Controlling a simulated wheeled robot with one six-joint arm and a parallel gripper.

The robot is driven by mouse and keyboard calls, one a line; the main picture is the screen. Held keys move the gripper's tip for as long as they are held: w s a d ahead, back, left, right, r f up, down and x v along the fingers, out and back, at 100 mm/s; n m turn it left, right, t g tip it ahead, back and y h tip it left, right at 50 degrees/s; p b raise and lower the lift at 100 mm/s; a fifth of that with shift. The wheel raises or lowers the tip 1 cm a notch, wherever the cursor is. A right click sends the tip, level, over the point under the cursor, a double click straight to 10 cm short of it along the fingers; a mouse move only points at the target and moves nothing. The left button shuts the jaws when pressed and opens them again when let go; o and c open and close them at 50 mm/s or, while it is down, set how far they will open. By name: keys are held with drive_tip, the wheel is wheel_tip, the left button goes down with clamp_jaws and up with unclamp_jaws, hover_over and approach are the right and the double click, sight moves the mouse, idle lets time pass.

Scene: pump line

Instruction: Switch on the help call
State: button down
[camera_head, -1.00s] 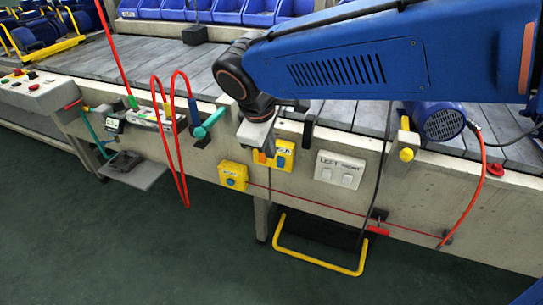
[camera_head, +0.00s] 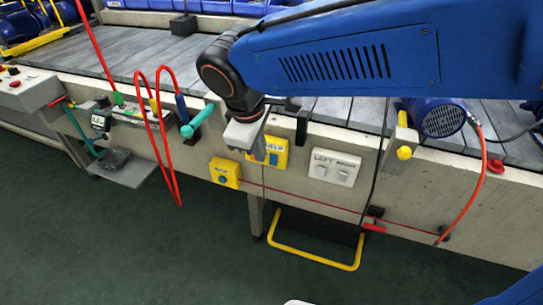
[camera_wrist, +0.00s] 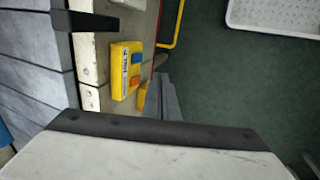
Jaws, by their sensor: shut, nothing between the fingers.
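A yellow box (camera_head: 281,147) with a blue rocker is on the conveyor's side, partly behind my gripper. I cannot read either label, so I cannot tell which is the help call. My gripper (camera_wrist: 165,98) is shut and empty, beside the two-rocker box. In the wrist view its fingers partly hide another yellow piece (camera_wrist: 142,97).
A white double-switch panel (camera_head: 335,167) is to the right. A red hose loop (camera_head: 160,120) and a turquoise handle (camera_head: 190,129) are to the left. A yellow floor bar (camera_head: 310,257) and a red cord (camera_head: 310,201) run below. The floor in front is clear.

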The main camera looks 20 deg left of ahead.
sight(270, 158)
drive_tip(key=w+x, duration=0.1)
drive_tip(key=x, duration=0.6)
drive_tip(key=w+x, duration=0.1)
drive_tip(key=x, duration=0.3)
drive_tip(key=shift+w+d+r, duration=0.15)
drive_tip(key=shift+w+r, duration=0.05)
drive_tip(key=shift+w, duration=0.15)
drive_tip(key=shift+w+f, duration=0.1)
drive_tip(key=shift+w, duration=0.45)
drive_tip(key=shift+w+d+f+t, duration=0.1)
drive_tip(key=shift+w+t, duration=0.05)
drive_tip(key=shift+t, duration=0.25)
drive_tip(key=shift+r, duration=0.8)
